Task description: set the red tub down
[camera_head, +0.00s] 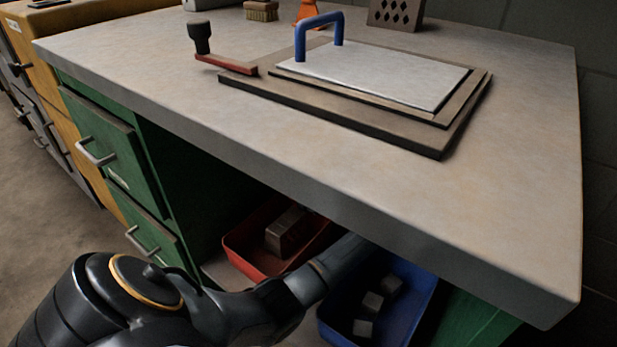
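The red tub (243,262) is in the open space under the worktop, left of a blue tub. A grey-brown block (287,232) lies in it, and the worktop's front edge hides its far part. My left arm comes in from the lower left and reaches under the worktop, passing in front of the red tub's right end. Its gripper is out of sight beneath the worktop, so I cannot see whether it touches a tub. My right gripper is not in the picture.
The blue tub (414,303) holds several small grey cubes. The worktop (510,190) overhangs both tubs. On it lie a blue-handled plate (375,75) and a red lever with a dark knob (226,64). Green drawers (120,150) stand left of the opening.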

